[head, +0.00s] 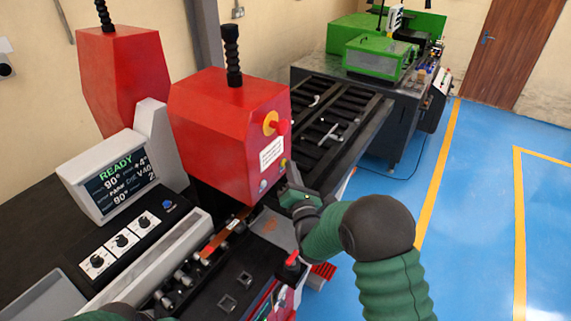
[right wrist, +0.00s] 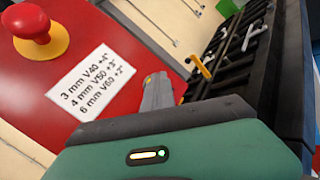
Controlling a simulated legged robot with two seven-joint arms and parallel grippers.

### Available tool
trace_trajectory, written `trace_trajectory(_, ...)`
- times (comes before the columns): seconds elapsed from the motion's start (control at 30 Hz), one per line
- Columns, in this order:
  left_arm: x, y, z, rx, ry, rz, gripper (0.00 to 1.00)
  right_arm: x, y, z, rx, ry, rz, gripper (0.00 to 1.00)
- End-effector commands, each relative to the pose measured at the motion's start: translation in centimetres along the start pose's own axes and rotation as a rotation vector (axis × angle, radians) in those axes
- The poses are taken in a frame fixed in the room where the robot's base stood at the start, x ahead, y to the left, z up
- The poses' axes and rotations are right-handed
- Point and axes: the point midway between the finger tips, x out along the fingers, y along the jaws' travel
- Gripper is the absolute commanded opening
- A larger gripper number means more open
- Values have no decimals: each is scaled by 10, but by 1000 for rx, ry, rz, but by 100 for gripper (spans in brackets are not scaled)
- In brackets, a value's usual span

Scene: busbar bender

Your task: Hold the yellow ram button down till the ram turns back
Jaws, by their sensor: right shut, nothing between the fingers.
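The red ram housing (head: 228,135) stands in the middle of the head view. The small yellow ram button (head: 284,162) is low on its right face, beside a blue-grey round button (head: 263,185). My right gripper (head: 291,172) is shut and empty, with its tips right at the yellow button. In the right wrist view the grey fingers (right wrist: 158,92) point at the housing, with a little yellow showing at their tip. Whether they touch or press the button I cannot tell. Part of my left arm shows at the bottom left; its gripper is out of view.
A red mushroom stop button (head: 276,126) on a yellow ring sits above a white label (head: 271,153). The display (head: 120,178) reads READY and 90°. A copper-coloured bar (head: 222,238) lies at the bending tools. A black rack (head: 335,125) stands close behind my right gripper.

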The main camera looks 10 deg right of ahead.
Motion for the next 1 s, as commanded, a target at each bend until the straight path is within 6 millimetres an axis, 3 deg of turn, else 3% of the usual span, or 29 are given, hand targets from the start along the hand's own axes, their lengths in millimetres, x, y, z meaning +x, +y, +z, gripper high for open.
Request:
trace_trajectory(0.7, 0, 0, 0, 0, 0, 0, 36, 0, 0, 0, 0, 1, 1, 0)
trace_trajectory(1.0, 4, 0, 1, 0, 0, 0, 36, -10, -7, 6, -1, 0, 0, 0)
